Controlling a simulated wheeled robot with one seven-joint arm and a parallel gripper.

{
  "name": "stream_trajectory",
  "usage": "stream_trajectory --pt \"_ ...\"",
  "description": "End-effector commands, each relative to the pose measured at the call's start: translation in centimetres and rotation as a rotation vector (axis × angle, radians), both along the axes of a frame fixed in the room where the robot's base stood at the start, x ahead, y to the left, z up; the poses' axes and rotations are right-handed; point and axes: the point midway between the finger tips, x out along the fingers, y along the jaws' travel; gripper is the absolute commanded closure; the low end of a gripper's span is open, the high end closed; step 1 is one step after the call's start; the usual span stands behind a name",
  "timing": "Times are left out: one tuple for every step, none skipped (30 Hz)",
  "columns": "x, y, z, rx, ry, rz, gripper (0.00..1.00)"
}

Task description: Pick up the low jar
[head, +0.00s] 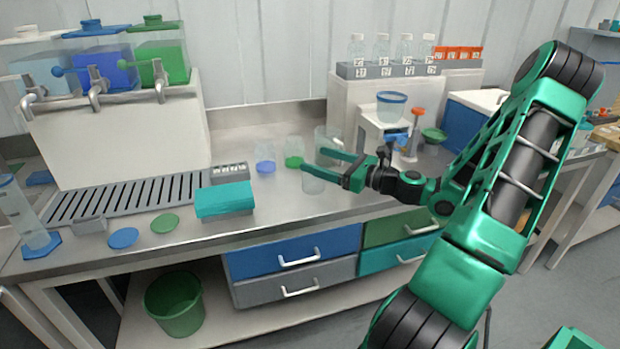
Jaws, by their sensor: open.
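A taller clear vessel (328,135) stands behind the upper finger. Two small clear vessels, one with a blue part (265,167) and one with a green part (293,161), stand to the left. Whether the fingers touch any vessel I cannot tell.
A teal box (224,200) and a small grey rack (229,170) sit left of the jars. Blue (123,238) and green (164,223) discs lie near the front edge. A white stand with a blue-rimmed cup (391,107) is at right. Bench in front of the jar is clear.

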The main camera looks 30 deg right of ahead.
Motion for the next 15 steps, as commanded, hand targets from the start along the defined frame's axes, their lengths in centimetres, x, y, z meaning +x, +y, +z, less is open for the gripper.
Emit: stream_trajectory --pt "-0.1 -0.3 -0.8 0.004 0.001 -0.005 0.23" --pt "-0.2 -0.5 -1.2 0.005 0.001 -0.007 0.23" --pt "-0.2 -0.6 -1.7 0.004 0.002 -0.010 0.23" --pt "-0.2 -0.7 -2.2 0.004 0.002 -0.011 0.23" --pt "-0.2 -0.8 -2.6 0.004 0.002 -0.012 0.23" --pt "-0.3 -0.9 -3.1 0.002 0.002 -0.013 0.23" --pt "-0.3 -0.9 -3.5 0.002 0.002 -0.014 0.23" --pt "-0.3 -1.0 -3.9 0.003 0.003 -0.014 0.23" --pt "-0.3 -1.0 -4.5 0.002 0.002 -0.015 0.23" --pt "-0.3 -1.1 -4.9 0.002 0.002 -0.015 0.23" --pt "-0.3 -1.1 -5.3 0.003 0.001 -0.015 0.23" --pt "-0.3 -1.1 -5.8 0.002 0.001 -0.016 0.23" --pt "-0.3 -1.1 -6.2 0.002 0.001 -0.016 0.23" --pt "-0.4 -1.1 -6.6 0.003 0.001 -0.016 0.23" --pt "-0.1 -0.9 -6.7 -0.001 0.000 -0.013 0.23"
